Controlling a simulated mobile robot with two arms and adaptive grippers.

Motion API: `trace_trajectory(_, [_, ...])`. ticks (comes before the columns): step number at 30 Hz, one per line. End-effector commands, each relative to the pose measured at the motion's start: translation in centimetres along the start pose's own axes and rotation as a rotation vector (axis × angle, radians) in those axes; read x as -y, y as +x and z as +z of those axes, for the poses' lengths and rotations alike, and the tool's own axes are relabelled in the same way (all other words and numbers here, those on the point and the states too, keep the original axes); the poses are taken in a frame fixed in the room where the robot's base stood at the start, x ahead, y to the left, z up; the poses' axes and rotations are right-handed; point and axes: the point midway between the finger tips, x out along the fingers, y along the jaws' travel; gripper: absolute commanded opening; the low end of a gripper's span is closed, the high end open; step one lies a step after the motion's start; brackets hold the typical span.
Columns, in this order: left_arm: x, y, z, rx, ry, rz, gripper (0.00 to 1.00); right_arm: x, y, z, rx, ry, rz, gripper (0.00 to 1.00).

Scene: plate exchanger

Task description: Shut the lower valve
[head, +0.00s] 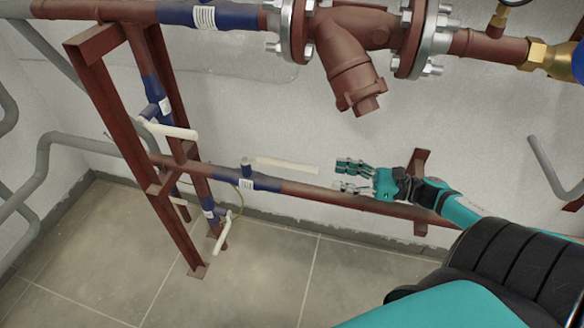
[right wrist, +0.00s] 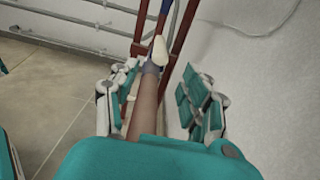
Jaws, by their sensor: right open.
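The lower valve (head: 262,183) is a blue body with a white label on the low horizontal brown pipe. Its cream lever handle (head: 290,165) points right, running roughly along the pipe. In the right wrist view the handle (right wrist: 160,50) appears end-on above the pipe, ahead of the fingers. My right gripper (head: 346,177) is open and empty, just right of the handle's free end, with a small gap in the picture. In the right wrist view its fingers (right wrist: 148,95) spread on both sides of the pipe. My left gripper is in neither view.
A brown steel frame (head: 113,125) stands left of the valve, with other cream-handled valves (head: 170,130) on it. A large flanged brown pipe (head: 350,55) runs above. A brown wall bracket (head: 420,165) is behind my right wrist. The tiled floor (head: 270,285) is clear.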

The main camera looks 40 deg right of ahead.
Motion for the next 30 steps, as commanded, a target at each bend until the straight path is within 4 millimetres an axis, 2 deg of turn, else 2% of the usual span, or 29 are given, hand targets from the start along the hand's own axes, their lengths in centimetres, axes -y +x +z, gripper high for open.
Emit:
trace_trajectory(1, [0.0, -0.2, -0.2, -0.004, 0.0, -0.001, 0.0, 0.0, 1.3, 0.1, 0.003, -0.003, 0.004, 0.47])
trace_trajectory(9, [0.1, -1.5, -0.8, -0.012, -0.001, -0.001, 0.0, 0.0, 7.2, 0.1, 0.004, -0.004, 0.003, 0.47])
trace_trajectory(15, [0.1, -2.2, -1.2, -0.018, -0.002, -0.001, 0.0, 0.0, 10.9, 0.1, 0.003, -0.001, 0.001, 0.47])
trace_trajectory(21, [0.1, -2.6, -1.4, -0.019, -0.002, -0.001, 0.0, 0.0, 12.7, 0.0, 0.001, 0.0, 0.0, 0.47])
trace_trajectory(30, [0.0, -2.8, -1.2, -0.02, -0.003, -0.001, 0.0, 0.0, 13.1, 0.0, -0.001, 0.0, -0.001, 0.47])
